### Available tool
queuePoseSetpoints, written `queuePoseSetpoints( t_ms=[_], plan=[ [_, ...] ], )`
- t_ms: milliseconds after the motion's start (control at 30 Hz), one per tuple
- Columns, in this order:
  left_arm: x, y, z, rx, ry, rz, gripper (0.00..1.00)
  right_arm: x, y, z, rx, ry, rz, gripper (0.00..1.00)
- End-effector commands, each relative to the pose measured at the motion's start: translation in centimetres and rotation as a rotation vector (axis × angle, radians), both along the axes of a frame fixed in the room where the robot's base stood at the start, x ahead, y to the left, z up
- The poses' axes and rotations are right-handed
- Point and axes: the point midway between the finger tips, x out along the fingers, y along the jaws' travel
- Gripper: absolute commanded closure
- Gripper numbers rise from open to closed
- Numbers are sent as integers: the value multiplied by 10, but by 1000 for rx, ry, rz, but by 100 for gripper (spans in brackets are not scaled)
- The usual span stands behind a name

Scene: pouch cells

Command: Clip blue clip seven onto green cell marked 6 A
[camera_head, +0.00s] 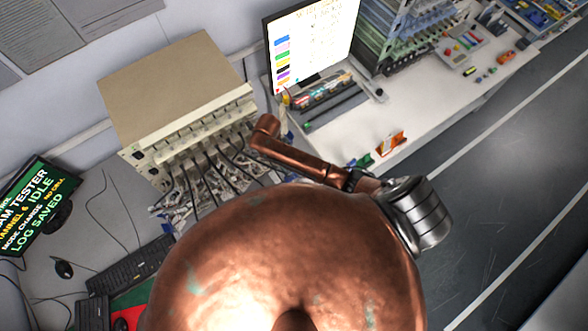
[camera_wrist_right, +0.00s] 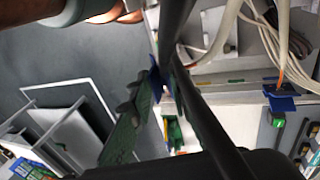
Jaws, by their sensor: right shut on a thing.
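In the right wrist view my right gripper (camera_wrist_right: 172,72) shows as dark fingers running down the middle, closed at a small blue piece (camera_wrist_right: 155,82) that looks like a blue clip, mostly hidden by the fingers. A green upright piece (camera_wrist_right: 122,135) with grey knobs stands just left of it; I cannot read a mark on it. Another blue clip (camera_wrist_right: 282,103) with an orange-tipped cable is at the right, above a green label reading 7. In the head view a small green piece (camera_head: 362,160) lies near the table's front edge; my copper arm hides much else. My left gripper is not in view.
The beige tester (camera_head: 170,85) has several cables (camera_head: 205,165) hanging over the bench at left. A monitor (camera_head: 312,42) and an orange piece (camera_head: 390,143) are on the white table (camera_head: 430,105). A tester screen (camera_head: 35,205) and keyboard (camera_head: 130,262) are at left. Open floor lies right.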

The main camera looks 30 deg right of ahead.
Motion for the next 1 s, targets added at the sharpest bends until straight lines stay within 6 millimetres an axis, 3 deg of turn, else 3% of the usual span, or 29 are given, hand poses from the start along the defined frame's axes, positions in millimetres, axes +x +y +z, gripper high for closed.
queuePoseSetpoints(
  t_ms=[633,1000],
  plan=[
    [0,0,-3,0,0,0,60,-7,2,-25,1,1,0,100],
    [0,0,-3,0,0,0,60,-8,1,-26,1,0,1,100]
  ],
)
